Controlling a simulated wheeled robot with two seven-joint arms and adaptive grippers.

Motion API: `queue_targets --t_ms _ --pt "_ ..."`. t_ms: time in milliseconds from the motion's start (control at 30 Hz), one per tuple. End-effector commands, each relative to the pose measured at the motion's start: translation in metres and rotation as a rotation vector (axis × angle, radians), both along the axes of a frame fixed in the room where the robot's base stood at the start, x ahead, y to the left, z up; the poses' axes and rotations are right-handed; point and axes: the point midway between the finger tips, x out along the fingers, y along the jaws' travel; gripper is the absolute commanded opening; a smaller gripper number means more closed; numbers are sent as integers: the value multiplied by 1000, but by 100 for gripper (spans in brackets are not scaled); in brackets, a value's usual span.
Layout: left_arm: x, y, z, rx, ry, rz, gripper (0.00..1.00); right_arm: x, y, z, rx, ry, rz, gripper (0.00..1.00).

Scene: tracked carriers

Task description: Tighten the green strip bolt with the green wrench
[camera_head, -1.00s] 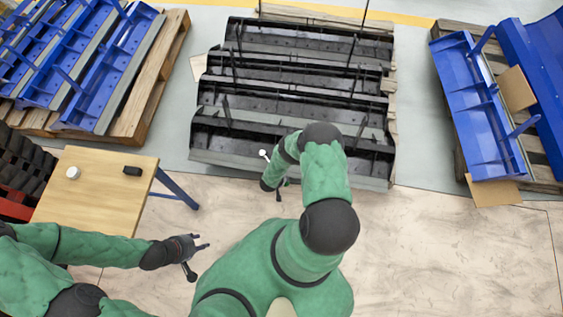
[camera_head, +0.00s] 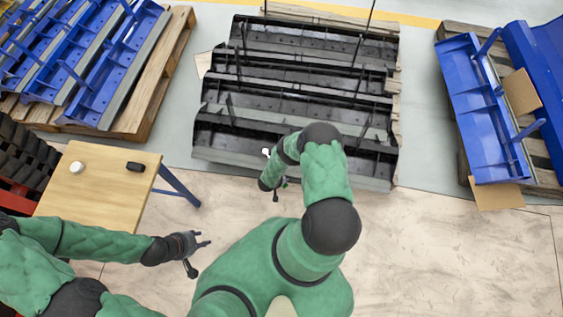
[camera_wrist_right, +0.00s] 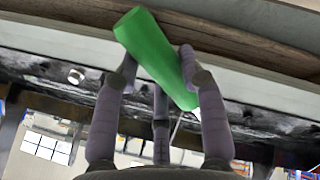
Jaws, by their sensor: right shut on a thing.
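The green wrench (camera_wrist_right: 160,58) shows in the right wrist view as a green bar, tilted, held between the fingers of my right gripper (camera_wrist_right: 165,75). Its working end is hidden in that view. In the head view my right gripper (camera_head: 272,184) is at the near edge of the black strip carriers (camera_head: 280,172), mostly behind my arm. A round bolt-like head (camera_wrist_right: 76,76) shows on the dark strip in the right wrist view; its colour looks pale, and I cannot tell whether it is the green strip bolt. My left gripper (camera_head: 204,239) is open and empty above the floor.
Blue carriers lie on pallets at the left (camera_head: 150,100) and right (camera_head: 485,120). The floor at the lower right is clear.

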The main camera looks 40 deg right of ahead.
Motion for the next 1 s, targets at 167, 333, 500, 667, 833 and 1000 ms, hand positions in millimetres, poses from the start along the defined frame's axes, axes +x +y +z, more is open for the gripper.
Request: queue_targets --t_ms 167,333,500,667,833,1000 --pt "0 0 0 0 0 0 40 3 6 -1 7 -11 -34 0" --pt "0 0 0 0 0 0 40 4 13 -2 16 -24 -80 0" --pt "0 0 0 0 0 0 40 4 14 -3 19 -26 -91 0" --pt "0 0 0 0 0 0 40 4 14 -3 18 -26 -91 0" --pt "0 0 0 0 0 0 40 6 17 -3 23 -32 -111 0" --pt "0 0 0 0 0 0 40 9 24 -5 33 -44 -156 0"
